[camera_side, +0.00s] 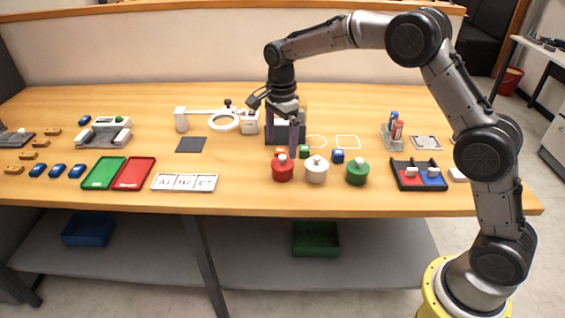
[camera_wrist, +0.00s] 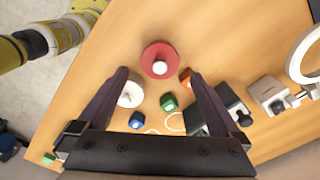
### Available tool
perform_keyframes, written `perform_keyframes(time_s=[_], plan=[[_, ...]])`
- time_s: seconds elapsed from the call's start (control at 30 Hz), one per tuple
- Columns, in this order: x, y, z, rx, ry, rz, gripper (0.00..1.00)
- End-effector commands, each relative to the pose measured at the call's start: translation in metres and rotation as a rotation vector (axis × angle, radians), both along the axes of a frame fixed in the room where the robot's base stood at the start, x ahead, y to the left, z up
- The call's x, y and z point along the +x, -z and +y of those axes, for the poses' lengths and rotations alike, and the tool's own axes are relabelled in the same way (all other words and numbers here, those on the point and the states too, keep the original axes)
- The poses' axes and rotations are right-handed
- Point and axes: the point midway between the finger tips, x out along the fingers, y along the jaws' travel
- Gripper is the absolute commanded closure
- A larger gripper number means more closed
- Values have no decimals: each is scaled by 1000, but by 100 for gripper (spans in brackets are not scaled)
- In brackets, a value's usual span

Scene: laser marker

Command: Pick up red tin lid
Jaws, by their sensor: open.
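The red tin lid (camera_side: 283,171) is a round red piece with a pale knob, at the left of a row of three tins near the table's front. It also shows in the wrist view (camera_wrist: 160,61), ahead of the fingertips and roughly centred between them. My gripper (camera_side: 296,140) is open and empty, pointing down above and just behind the red tin. In the wrist view its two dark fingers (camera_wrist: 158,83) stand wide apart, with no contact on the red lid visible.
A white tin (camera_side: 316,172) and a green tin (camera_side: 357,173) stand right of the red one. Small orange, green and blue cubes (camera_side: 337,156) lie close behind. A dark machine (camera_side: 302,112) stands behind my gripper. Table (camera_side: 243,188) left of the red tin is clear.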

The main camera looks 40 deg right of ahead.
Motion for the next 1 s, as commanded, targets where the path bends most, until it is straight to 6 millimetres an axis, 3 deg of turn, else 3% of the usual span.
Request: perform_keyframes(time_s=[0.43, 0.73, 0.77, 1.0], plan=[[-1, 49, -3, 0, 0, 2, 0], [0, 54, -3, 0, 0, -2, 0], [0, 54, -3, 0, 0, -2, 2], [0, 54, -3, 0, 0, -2, 45]])
